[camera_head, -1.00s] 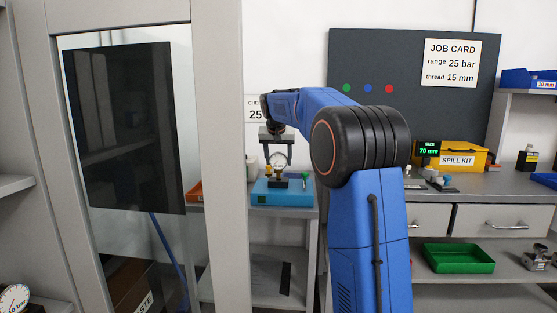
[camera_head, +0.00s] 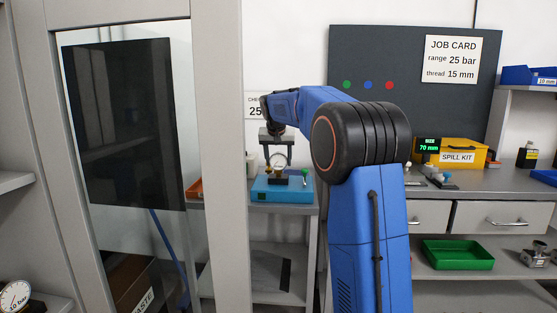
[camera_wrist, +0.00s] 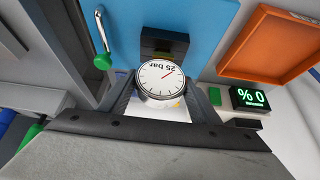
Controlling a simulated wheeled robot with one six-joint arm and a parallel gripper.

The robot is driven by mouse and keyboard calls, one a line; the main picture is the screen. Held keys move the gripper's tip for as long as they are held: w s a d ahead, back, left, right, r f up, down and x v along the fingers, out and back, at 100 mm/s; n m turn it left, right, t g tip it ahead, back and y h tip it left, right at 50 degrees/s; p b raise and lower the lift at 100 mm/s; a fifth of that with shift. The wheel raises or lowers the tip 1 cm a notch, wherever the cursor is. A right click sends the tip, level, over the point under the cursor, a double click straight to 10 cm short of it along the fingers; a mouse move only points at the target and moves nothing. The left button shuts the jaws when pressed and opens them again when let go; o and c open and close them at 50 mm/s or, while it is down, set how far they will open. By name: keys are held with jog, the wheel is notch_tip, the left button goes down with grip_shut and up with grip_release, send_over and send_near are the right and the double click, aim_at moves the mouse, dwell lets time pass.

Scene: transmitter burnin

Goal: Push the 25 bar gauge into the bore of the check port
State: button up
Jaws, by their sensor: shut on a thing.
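The 25 bar gauge (camera_head: 277,160) has a round white dial and is held between the fingers of my gripper (camera_head: 277,147). In the wrist view its dial (camera_wrist: 160,79) reads 25 bar upside down, between my two fingers (camera_wrist: 160,100). The check port is a blue unit (camera_head: 266,193) on the bench with a black block on top. This black block (camera_wrist: 165,40) also shows in the wrist view, just beyond the dial. The gauge is over the unit; its stem and the bore are hidden, so I cannot tell whether they meet.
A green-knobbed lever (camera_wrist: 103,60) rises from the blue unit beside the gauge. An orange tray (camera_wrist: 272,48) and a small green display (camera_wrist: 249,98) are near. A glass-panelled frame post (camera_head: 217,150) stands left of the arm. A yellow spill kit (camera_head: 460,157) sits on the right bench.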

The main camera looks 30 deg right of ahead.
jog(key=shift+f, duration=0.75)
jog(key=o, duration=1.3)
jog(key=v, duration=1.7)
jog(key=shift+r, duration=0.15)
jog(key=shift+s, duration=0.15)
